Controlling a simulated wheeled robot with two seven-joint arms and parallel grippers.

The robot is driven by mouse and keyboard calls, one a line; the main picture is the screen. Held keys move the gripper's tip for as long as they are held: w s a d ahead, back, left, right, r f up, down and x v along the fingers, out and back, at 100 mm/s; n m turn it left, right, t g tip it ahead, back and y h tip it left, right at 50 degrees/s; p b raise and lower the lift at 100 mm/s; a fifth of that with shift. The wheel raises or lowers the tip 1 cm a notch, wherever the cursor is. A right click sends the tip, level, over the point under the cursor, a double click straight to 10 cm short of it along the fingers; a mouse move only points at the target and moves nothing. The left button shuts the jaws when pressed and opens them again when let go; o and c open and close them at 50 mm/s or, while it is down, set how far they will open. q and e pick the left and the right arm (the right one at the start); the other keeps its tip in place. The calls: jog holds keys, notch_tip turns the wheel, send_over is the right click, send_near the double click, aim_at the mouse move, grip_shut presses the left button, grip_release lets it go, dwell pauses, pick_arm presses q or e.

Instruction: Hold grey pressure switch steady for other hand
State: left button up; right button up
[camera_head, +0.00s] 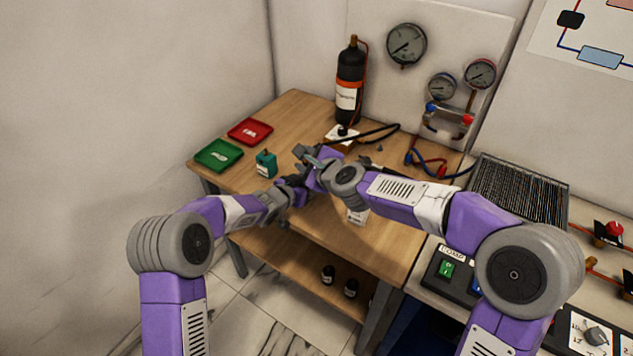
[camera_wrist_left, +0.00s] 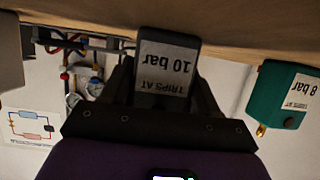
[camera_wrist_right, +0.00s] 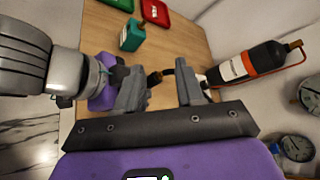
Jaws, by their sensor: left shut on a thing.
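The grey pressure switch (camera_wrist_left: 165,72), labelled "TRIPS AT 10 bar", is between the fingers of my left gripper (camera_wrist_left: 165,85), which is shut on it. It appears upside down in the left wrist view, close to the wooden table edge. In the head view my left gripper (camera_head: 299,181) is over the table and my arms largely hide the switch. My right gripper (camera_head: 304,154) is close beside it. In the right wrist view its fingers (camera_wrist_right: 163,72) stand apart, with a dark, brass-coloured fitting visible beyond the gap. I cannot tell whether that fitting belongs to the switch.
A teal 8 bar switch (camera_head: 266,165) stands near the green tray (camera_head: 203,164) and red tray (camera_head: 240,140). A black bottle (camera_head: 348,97) stands at the back, by a black hose (camera_head: 379,132). Gauges (camera_head: 406,45) hang on the back panel. A labelled box (camera_head: 357,216) is partly hidden.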

jog(key=s+d+f+m+t+h, duration=0.1)
jog(key=s+d+f+m+h, duration=0.25)
jog(key=m, duration=0.95)
jog(key=x, duration=0.3)
jog(key=a+x, duration=0.1)
jog(key=x, duration=0.7)
jog(key=shift+a, duration=0.2)
jog(key=shift+s, duration=0.1)
jog(key=shift+c, duration=0.3)
grip_shut()
